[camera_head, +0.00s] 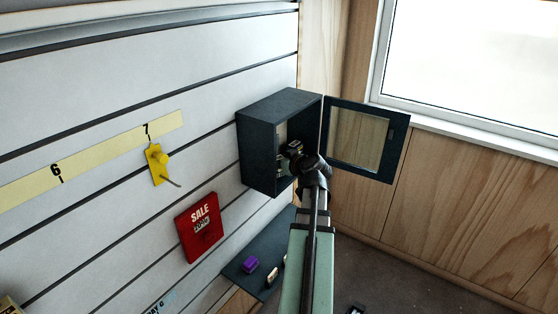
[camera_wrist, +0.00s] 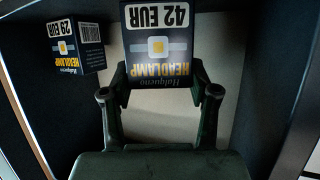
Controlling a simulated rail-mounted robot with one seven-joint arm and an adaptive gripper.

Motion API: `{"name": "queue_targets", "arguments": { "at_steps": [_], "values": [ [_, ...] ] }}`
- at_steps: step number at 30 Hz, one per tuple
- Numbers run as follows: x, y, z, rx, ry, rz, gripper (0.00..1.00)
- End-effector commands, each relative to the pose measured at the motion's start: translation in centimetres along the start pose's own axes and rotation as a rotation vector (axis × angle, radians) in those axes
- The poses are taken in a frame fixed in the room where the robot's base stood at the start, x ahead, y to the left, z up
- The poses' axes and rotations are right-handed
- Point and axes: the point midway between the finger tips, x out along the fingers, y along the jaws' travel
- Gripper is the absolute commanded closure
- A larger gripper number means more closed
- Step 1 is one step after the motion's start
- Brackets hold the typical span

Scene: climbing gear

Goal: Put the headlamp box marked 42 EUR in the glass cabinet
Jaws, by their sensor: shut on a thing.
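The glass cabinet (camera_head: 260,150) is a dark box on the slatted wall, and its glass door (camera_head: 357,138) stands open to the right. My gripper (camera_head: 297,158) reaches into the cabinet's opening. In the wrist view my gripper (camera_wrist: 160,90) is shut on the headlamp box marked 42 EUR (camera_wrist: 158,50), a dark box with yellow lettering. The box is inside the cabinet's walls; I cannot tell whether it touches the shelf. Another headlamp box marked 29 EUR (camera_wrist: 70,48) is to its left, apart from it. In the head view my gripper and arm hide much of the interior.
A red sale sign (camera_head: 198,228) and a yellow hook (camera_head: 158,164) are on the wall left of the cabinet. A dark shelf (camera_head: 240,276) below bears a purple item (camera_head: 250,264) and small boxes. A window (camera_head: 470,65) is at right.

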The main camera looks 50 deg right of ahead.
Motion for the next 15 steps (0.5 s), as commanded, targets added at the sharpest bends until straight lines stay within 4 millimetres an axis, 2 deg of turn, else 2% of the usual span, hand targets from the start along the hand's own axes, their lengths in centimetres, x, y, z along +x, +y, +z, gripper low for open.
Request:
{"name": "queue_targets", "arguments": {
  "at_steps": [9, 10, 11, 15],
  "values": [
    [0.17, 0.01, 0.41, 0.001, 0.0, 0.0, 0.85],
    [0.16, 0.0, 0.4, 0.001, 0.0, 0.0, 0.37],
    [0.13, 0.0, 0.31, 0.001, 0.0, 0.0, 0.3],
    [0.12, 0.0, 0.3, 0.001, 0.0, -0.001, 0.3]
  ]
}}
